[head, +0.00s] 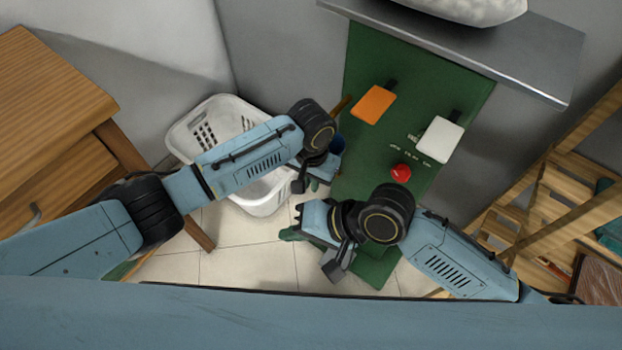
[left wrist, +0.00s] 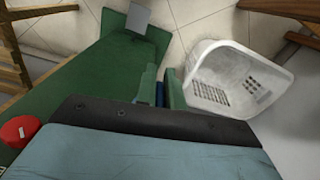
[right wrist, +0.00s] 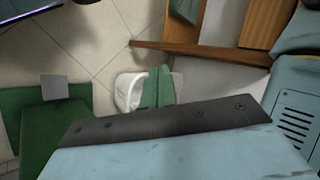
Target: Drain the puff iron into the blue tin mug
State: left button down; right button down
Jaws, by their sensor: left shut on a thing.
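The puff iron is a green cabinet (head: 360,190) with a steel top and a pale padded head (head: 470,8). Its front carries an orange piece (head: 376,104), a white piece (head: 440,139) and a red knob (head: 401,172); the knob also shows in the left wrist view (left wrist: 18,131). A brass-coloured pipe end (head: 341,105) sticks out at its left edge. My left gripper (head: 325,170) is shut on the dark blue tin mug (head: 338,144), just below that pipe; a blue strip of mug (left wrist: 160,93) shows between its fingers. My right gripper (head: 294,233) is lower, shut and empty.
A white laundry basket (head: 262,204) stands on the tiled floor behind my left forearm. A wooden table (head: 50,110) is at the left, wooden shelving (head: 550,200) at the right. A grey plate (right wrist: 55,88) lies low by the green base.

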jog(key=a+r+n+t+y, duration=0.1)
jog(key=a+r+n+y, duration=0.3)
jog(key=r, duration=1)
jog(key=a+r+n+y, duration=0.1)
jog(key=a+r+y, duration=0.45)
jog(key=r, duration=0.85)
jog(key=w+a+r+n+t+y, duration=0.25)
jog(key=w+r+n+t, duration=0.7)
jog(key=w+n, duration=0.6)
jog(key=s+a+r+n+g, duration=0.1)
jog(key=a+r+n+g, duration=0.35)
jog(key=n, duration=1.15)
jog(key=a+f+n+g, duration=0.2)
jog(key=n+g, duration=0.5)
jog(key=n, duration=0.9)
jog(key=s+d+f+n+g+h, duration=0.25)
jog(key=d+f+n+h, duration=0.35)
jog(key=f+h, duration=0.45)
jog(key=w+d+f+m+t+h, duration=0.1)
jog(key=d+h, duration=0.2)
jog(key=d, duration=0.5)
jog(key=w+d+f+m+t+h, duration=0.1)
jog(key=d+h, duration=0.3)
jog(key=d, duration=0.4)
jog(key=w+d+f+m+t+h, duration=0.1)
jog(key=w+d+m+h, duration=0.2)
jog(key=d, duration=0.6)
jog(key=shift+h, duration=0.55)
jog(key=shift+d+f, duration=0.1)
jog(key=shift+f, duration=2.55)
